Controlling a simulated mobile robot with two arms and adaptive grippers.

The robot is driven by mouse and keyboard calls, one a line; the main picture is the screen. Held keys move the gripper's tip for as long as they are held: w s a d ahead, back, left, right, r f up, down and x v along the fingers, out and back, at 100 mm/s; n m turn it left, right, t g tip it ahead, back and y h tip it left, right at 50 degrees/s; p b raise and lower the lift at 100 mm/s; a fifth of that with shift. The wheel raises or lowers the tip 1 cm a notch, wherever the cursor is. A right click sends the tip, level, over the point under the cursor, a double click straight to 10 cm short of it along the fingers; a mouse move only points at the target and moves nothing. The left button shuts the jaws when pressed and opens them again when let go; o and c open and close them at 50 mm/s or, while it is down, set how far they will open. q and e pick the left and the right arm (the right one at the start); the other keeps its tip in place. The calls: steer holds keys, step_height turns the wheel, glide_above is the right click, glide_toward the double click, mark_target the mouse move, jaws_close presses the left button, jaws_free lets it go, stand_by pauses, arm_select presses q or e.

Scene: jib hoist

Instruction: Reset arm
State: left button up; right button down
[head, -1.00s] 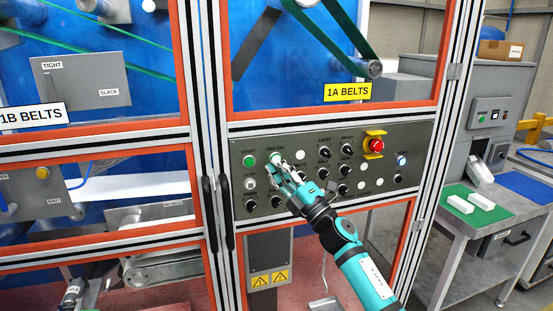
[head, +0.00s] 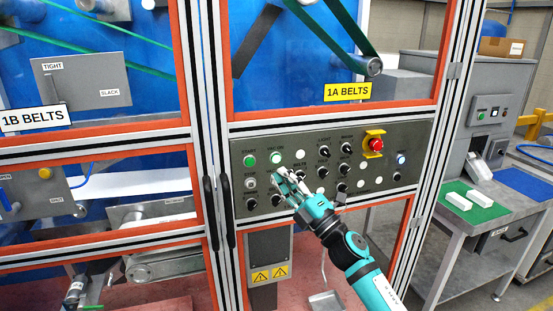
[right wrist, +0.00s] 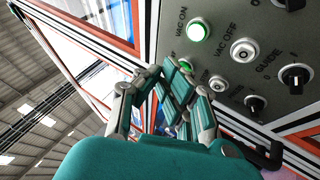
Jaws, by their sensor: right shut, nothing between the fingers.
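My right gripper (head: 281,177) is shut and empty in front of the grey control panel (head: 408,150), just below the VAC ON button (head: 276,158). In the right wrist view the closed fingers (right wrist: 176,84) lie below and left of the VAC ON button (right wrist: 198,30), which glows green, and appear apart from it. The white VAC OFF button (right wrist: 243,50) and the black GUIDE knob (right wrist: 295,77) show to its right. In the head view the fingers and hand cover part of the panel's lower rows. My left gripper does not show.
A green START button (head: 249,160) sits left of VAC ON. A red emergency stop (head: 376,144) is on the panel's right. Two black door handles (head: 219,215) stand out left of the panel. A workbench (head: 462,240) with white blocks is at the right.

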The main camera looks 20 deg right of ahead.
stand_by(0.3)
steer(key=s+d+f+m+g+h+b, duration=0.1)
steer(key=s+d+f+m+g+h, duration=0.2)
steer(key=f, duration=1.1)
steer(key=d+f+m+g+h+b, duration=0.1)
steer(key=f+m+h, duration=0.3)
steer(key=f, duration=1.1)
steer(key=s+d+f+m+g+h, duration=0.2)
steer(key=f+m, duration=0.4)
steer(key=f, duration=0.8)
steer(key=s+f+m+g+h+b, duration=0.1)
steer(key=s+f+m+g, duration=0.1)
steer(key=s+f, duration=0.7)
steer(key=s+f+m+g, duration=0.25)
steer(key=s+f, duration=0.35)
steer(key=f, duration=0.5)
steer(key=s+f+m+g, duration=0.1)
steer(key=s+f+g, duration=0.2)
steer(key=s, duration=1)
steer(key=s+a+f+m+g+b, duration=0.1)
steer(key=s+f+g, duration=0.2)
steer(key=s+f, duration=0.6)
steer(key=s+f+m+g+h+b, duration=0.1)
steer(key=s+f, duration=0.5)
steer(key=s, duration=1)
steer(key=shift+s+a+m+g, duration=0.3)
steer(key=shift+m+g, duration=0.25)
steer(key=shift+g, duration=0.5)
steer(key=shift+f, duration=0.1)
